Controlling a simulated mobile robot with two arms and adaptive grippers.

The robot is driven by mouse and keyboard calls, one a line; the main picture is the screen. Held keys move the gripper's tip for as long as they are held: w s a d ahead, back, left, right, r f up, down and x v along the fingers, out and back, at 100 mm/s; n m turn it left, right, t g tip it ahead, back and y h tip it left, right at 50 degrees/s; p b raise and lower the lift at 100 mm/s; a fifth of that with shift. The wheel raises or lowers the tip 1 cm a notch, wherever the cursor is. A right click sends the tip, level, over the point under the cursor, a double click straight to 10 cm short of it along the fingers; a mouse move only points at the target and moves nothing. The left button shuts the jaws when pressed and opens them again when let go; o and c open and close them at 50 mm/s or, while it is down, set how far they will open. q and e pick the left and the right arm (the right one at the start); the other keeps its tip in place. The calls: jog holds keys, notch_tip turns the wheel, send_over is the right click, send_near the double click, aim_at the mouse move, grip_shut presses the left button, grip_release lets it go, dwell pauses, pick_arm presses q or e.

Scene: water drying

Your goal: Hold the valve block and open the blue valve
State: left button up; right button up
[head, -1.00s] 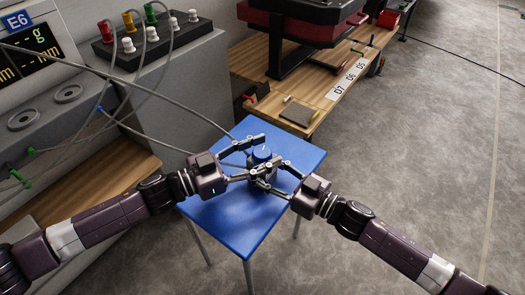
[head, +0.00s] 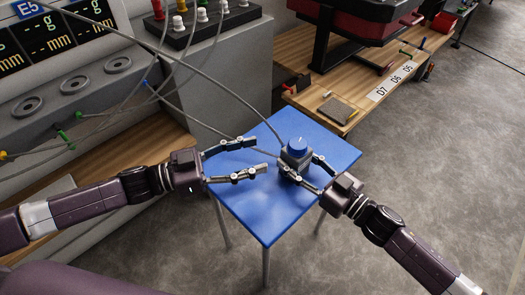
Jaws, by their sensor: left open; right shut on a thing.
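The valve block (head: 293,164) is a small dark grey block standing upright on the blue table (head: 265,217). The round blue valve (head: 298,145) is a knob on its top, with a small white mark on it. My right gripper (head: 299,169) is shut on the valve block from the right, its fingers on either side of it. My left gripper (head: 259,158) is open and empty to the left of the block, its fingers pointing at the block and apart from it. The lower far side of the block is hidden.
A grey cable runs from the machine panel (head: 100,90) at left to the block area. A wooden workbench (head: 345,110) with a dark pad (head: 337,110) stands behind the blue table. The front of the blue table is clear.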

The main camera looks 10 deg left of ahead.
dwell(0.3)
jog(key=o, duration=1.3)
